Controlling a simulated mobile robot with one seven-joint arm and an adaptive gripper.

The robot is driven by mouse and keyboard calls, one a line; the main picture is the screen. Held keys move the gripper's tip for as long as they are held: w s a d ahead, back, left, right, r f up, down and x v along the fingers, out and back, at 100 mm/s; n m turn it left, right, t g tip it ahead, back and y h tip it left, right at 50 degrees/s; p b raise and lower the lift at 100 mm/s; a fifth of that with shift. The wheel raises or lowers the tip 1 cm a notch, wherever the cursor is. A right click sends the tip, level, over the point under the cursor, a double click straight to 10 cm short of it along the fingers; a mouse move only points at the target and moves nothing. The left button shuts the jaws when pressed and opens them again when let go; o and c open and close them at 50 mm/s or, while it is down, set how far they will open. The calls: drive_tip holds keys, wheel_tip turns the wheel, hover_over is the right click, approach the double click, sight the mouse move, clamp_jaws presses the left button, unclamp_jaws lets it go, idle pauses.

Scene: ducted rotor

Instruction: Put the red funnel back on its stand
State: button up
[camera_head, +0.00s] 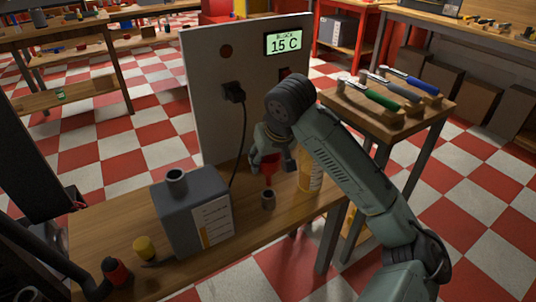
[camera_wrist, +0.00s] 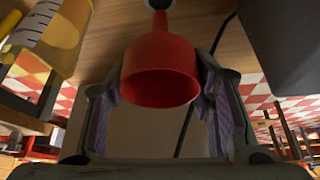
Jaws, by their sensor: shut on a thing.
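The red funnel (camera_head: 270,163) hangs between the fingers of my gripper (camera_head: 270,152) above the wooden bench. In the wrist view the funnel (camera_wrist: 160,65) sits between both fingers (camera_wrist: 159,85), its wide mouth towards the camera and its narrow spout away from it. A small grey cylindrical stand (camera_head: 268,200) is on the bench directly below the funnel in the head view. A grey ring (camera_wrist: 160,4) shows at the spout's end in the wrist view. I cannot tell whether the spout tip is inside the stand or just above it.
A yellow graduated beaker (camera_head: 309,172) stands close right of my gripper. A grey canister (camera_head: 193,213) stands to the left, with a yellow cap (camera_head: 144,248) near it. An upright panel (camera_head: 215,75) with a plugged black cable (camera_head: 243,140) rises behind.

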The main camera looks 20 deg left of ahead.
sight(270, 177)
wheel_tip(270, 177, down, 2)
drive_tip(key=shift+f+b, duration=0.1)
drive_tip(key=shift+b, duration=0.35)
drive_tip(key=shift+p, duration=0.6)
idle(0.5)
drive_tip(key=shift+f+b, duration=1.85)
drive_tip(key=shift+f, duration=1)
drive_tip(key=o, duration=1.2)
drive_tip(key=shift+o, duration=0.2)
